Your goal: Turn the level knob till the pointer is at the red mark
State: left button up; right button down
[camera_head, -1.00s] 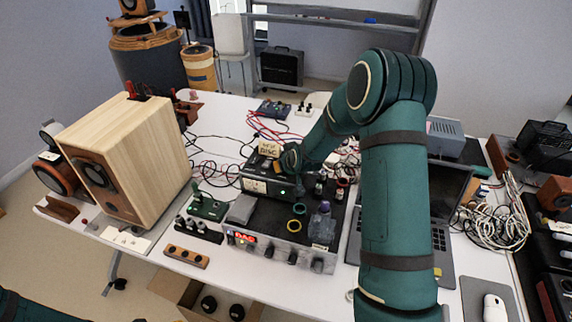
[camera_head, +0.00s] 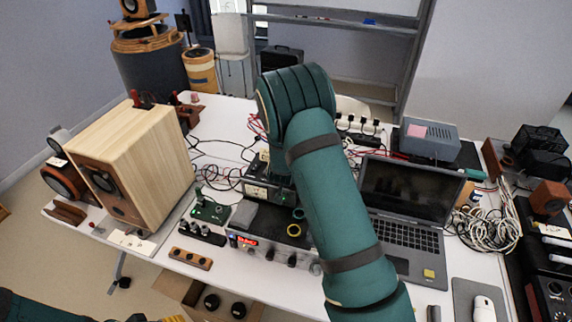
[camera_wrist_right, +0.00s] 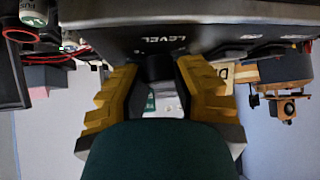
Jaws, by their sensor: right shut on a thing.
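In the right wrist view the level knob (camera_wrist_right: 158,68) is a dark round knob below the upside-down LEVEL label (camera_wrist_right: 163,39) on a dark panel. My right gripper (camera_wrist_right: 157,78) has its yellow fingers on either side of the knob and is shut on it. In the head view my right arm hides this gripper and the knob. A small black unit (camera_head: 255,191) with a pale meter face shows left of the arm. The pointer and the red mark cannot be made out. Only a yellow tip of my left gripper (camera_head: 172,318) shows at the bottom edge.
A wooden speaker (camera_head: 128,165) stands at the left. A larger amplifier (camera_head: 250,243) with several knobs lies in front of the black unit. An open laptop (camera_head: 405,205) is right of my arm. Cables cross the table behind. The table's front edge is near.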

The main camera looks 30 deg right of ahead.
jog(key=shift+r+m+g+h+p, duration=0.1)
jog(key=shift+m+g+h+p, duration=0.2)
jog(key=shift+m+h+p, duration=0.3)
jog(key=shift+w+m+g+h, duration=0.1)
jog(key=shift+m+g+h, duration=0.2)
jog(key=shift+m+g, duration=0.35)
jog(key=shift+m+g+h, duration=0.25)
jog(key=shift+m+h, duration=0.05)
jog(key=shift+m, duration=0.55)
jog(key=shift+f+m+g+h+b, duration=0.25)
jog(key=shift+m+g, duration=0.35)
jog(key=shift+m, duration=0.3)
jog(key=shift+m+g+h+b, duration=0.35)
jog(key=shift+m+g+b, duration=0.6)
jog(key=shift+m, duration=0.25)
jog(key=shift+f+m+g+b, duration=0.1)
jog(key=shift+m+g+b, duration=0.75)
jog(key=shift+m+b, duration=0.4)
pick_arm(q)
notch_tip(320, 180, down, 6)
jog(key=b, duration=0.2)
jog(key=shift+d+b, duration=0.15)
jog(key=shift+b, duration=0.15)
pick_arm(e)
jog(key=shift+m+g, duration=1.2)
jog(key=shift+m, duration=0.35)
pick_arm(q)
jog(key=shift+w+f, duration=0.1)
jog(key=shift+f, duration=0.05)
